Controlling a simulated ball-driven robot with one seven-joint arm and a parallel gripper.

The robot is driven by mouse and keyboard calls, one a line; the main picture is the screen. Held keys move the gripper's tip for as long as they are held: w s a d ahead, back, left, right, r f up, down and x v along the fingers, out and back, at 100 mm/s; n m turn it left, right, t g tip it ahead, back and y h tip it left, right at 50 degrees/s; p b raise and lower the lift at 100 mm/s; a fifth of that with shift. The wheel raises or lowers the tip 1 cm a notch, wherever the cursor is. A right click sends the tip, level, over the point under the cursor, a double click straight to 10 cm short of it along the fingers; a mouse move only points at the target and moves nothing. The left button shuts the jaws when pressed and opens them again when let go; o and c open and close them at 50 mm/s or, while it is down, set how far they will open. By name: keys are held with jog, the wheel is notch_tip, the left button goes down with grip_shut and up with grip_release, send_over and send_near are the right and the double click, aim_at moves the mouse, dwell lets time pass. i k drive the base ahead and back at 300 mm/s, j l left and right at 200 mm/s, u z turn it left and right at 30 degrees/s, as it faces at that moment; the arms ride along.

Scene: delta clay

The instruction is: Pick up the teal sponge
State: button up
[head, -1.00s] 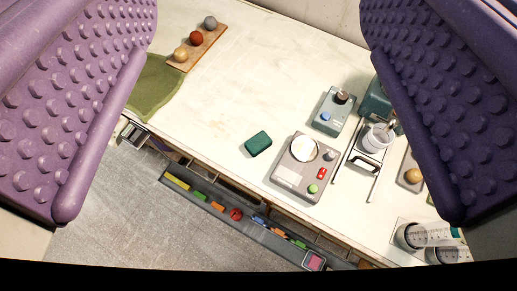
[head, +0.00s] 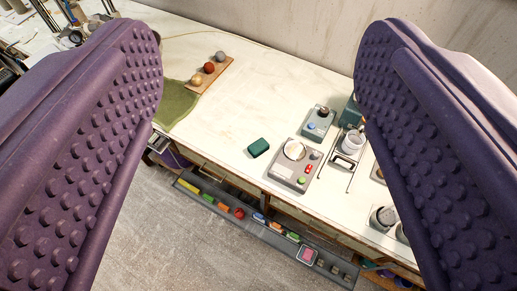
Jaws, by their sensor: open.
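The teal sponge (head: 258,148) is a small dark teal block lying flat on the white worktop (head: 240,95), near its front edge. My gripper (head: 258,130) is open, with its two purple studded fingers at the left and right of the picture. The sponge shows in the gap between the fingers, well beyond them and untouched. Nothing is held.
Right of the sponge stand a grey device with a round white top (head: 297,163), a smaller teal-grey device (head: 317,122) and a wire stand. A wooden board with balls (head: 210,72) and a green mat (head: 176,108) lie left. A tool rail (head: 215,202) runs below the front edge.

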aim_at(256, 149)
jog(key=i+j+z, duration=0.5)
jog(key=i+j, duration=0.2)
jog(key=i+j+z, duration=0.5)
jog(key=j, duration=0.4)
